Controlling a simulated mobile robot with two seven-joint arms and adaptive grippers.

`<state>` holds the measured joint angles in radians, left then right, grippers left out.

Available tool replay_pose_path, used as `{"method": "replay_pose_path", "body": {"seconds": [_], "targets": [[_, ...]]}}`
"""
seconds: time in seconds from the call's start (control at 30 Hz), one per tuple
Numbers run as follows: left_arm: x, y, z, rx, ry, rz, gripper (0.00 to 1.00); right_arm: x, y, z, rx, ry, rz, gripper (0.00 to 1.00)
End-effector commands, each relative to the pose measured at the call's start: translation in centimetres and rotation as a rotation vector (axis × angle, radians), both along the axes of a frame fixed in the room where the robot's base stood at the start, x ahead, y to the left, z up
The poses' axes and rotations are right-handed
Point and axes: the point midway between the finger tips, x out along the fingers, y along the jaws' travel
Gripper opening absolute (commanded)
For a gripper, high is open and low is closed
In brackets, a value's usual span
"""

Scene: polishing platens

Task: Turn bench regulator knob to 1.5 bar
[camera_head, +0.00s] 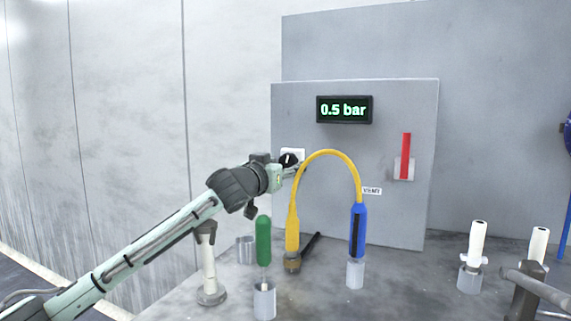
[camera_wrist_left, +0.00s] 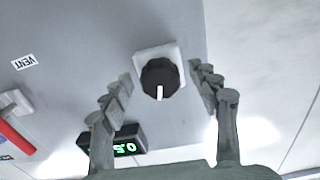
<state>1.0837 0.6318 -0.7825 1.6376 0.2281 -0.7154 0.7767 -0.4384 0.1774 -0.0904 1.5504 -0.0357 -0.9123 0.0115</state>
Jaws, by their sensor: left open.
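The black regulator knob (camera_head: 288,160) sits on a white square plate on the grey panel (camera_head: 400,110). It shows close up in the left wrist view (camera_wrist_left: 160,78), with a white pointer mark towards the bottom of that picture. The display (camera_head: 344,110) reads 0.5 bar; it also shows upside down in the left wrist view (camera_wrist_left: 112,147). My left gripper (camera_head: 294,170) is open in front of the knob; its fingers (camera_wrist_left: 160,88) appear either side of the knob, with gaps. Whether any finger touches it cannot be told.
A yellow hose (camera_head: 328,153) arches right beside my left gripper, with a blue-handled end (camera_head: 357,232). A green-handled tool (camera_head: 263,242) stands below my forearm. A red lever (camera_head: 406,156) is on the panel, by the VENT label (camera_head: 372,191). White-handled tools (camera_head: 477,243) stand at right.

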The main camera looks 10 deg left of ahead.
Motion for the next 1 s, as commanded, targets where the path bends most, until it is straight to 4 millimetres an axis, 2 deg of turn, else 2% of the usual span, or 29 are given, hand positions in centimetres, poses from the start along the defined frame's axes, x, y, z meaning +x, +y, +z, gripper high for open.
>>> {"method": "replay_pose_path", "body": {"seconds": [0.3, 0.7, 1.0], "targets": [[0.31, -0.10, -0.03, -0.001, 0.000, -0.001, 0.59, -0.13, -0.06, -0.24, -0.002, 0.001, 0.003, 0.40], [0.29, -0.08, -0.05, -0.001, 0.000, -0.001, 0.11, -0.12, -0.05, -0.24, -0.001, 0.001, 0.003, 0.40], [0.29, -0.06, -0.06, 0.037, -0.006, -0.001, 0.11, -0.12, -0.04, -0.22, -0.001, 0.001, 0.003, 0.40]]}}
